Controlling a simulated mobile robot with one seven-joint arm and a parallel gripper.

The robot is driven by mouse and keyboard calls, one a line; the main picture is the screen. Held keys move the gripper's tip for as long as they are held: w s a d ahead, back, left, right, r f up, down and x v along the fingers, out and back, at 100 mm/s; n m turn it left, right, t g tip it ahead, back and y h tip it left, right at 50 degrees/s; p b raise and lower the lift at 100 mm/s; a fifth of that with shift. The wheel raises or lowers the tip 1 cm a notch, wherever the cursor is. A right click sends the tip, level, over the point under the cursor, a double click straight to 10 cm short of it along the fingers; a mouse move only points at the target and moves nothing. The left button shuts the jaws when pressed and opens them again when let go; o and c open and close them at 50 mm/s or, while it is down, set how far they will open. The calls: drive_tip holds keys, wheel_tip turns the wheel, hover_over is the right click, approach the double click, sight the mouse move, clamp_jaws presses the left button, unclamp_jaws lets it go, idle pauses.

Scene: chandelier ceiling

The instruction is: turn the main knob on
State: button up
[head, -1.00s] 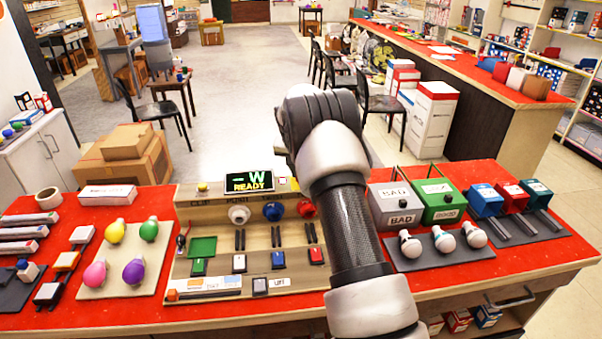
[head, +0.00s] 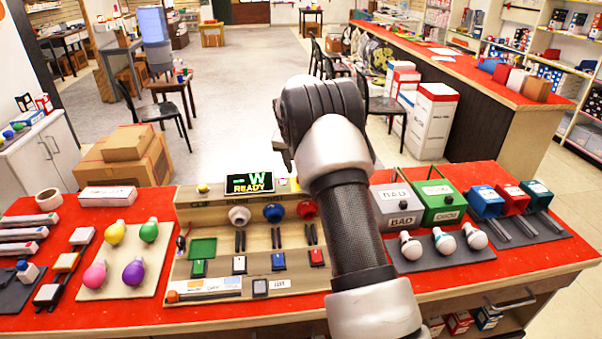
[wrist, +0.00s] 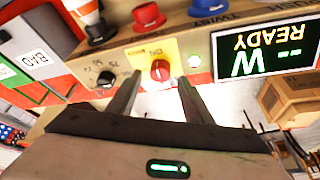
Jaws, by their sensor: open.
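A red knob (wrist: 160,70) sits on a yellow plate (wrist: 144,57) on the wooden panel in the wrist view. It looks like the main knob, but I cannot read a label on it. My gripper (wrist: 159,80) is open and empty, its two fingers pointing at the plate with the red knob between and just beyond their tips. I cannot tell whether a finger touches it. A black knob (wrist: 105,79) sits left of it on the panel. In the head view my arm hides the fingers and the red knob.
A display (head: 249,183) reading "READY" stands on the wooden board, beside a lit round button (wrist: 195,61). Grey (head: 396,206) and green (head: 436,202) boxes stand right of my arm.

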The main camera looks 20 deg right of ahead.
drive_tip(key=v, duration=1.4)
drive_tip(key=shift+s+r, duration=0.15)
drive_tip(key=shift+r, duration=0.1)
